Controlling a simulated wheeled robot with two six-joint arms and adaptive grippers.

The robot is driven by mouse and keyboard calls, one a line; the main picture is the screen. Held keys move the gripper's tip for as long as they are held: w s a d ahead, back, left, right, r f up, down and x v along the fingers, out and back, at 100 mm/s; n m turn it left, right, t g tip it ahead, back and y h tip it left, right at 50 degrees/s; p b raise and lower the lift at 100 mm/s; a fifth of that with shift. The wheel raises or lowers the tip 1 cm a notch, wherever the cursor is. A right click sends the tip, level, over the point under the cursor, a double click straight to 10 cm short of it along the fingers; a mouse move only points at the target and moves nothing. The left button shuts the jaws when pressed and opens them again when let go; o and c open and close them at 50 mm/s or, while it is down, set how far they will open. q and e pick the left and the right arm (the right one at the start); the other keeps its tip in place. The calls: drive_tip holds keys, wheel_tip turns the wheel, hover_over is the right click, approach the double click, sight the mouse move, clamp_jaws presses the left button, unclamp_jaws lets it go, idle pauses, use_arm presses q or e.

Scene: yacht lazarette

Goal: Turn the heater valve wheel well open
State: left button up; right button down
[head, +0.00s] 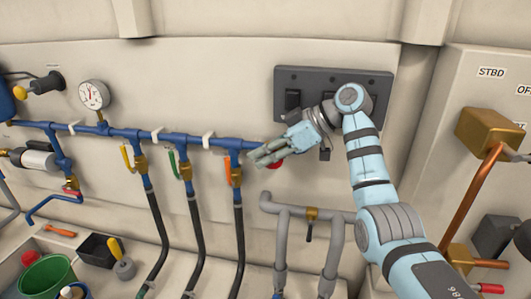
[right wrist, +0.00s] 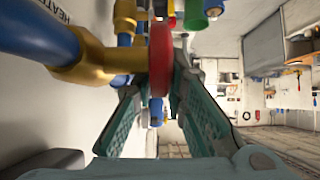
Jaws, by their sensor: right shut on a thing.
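The heater valve wheel is red (head: 275,164); in the head view only a small part shows beside my right gripper (head: 264,153), at the right end of the blue pipe. In the right wrist view the wheel (right wrist: 161,58) is seen edge-on between the two green fingers of my right gripper (right wrist: 155,88). The fingers are shut on its rim, one on each side. A brass fitting (right wrist: 90,62) and a label reading partly "HEATE" are beside the wheel. My left gripper is out of view.
A blue manifold pipe (head: 112,130) with several coloured levers and black hoses runs along the wall to the left. Grey pipes (head: 310,208) stand below my gripper. A dark panel (head: 320,80) is above it. A copper pipe (head: 478,200) is at right.

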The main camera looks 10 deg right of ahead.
idle(0.3)
drive_tip(key=c, duration=1.6)
unclamp_jaws()
drive_tip(key=shift+a, duration=0.1)
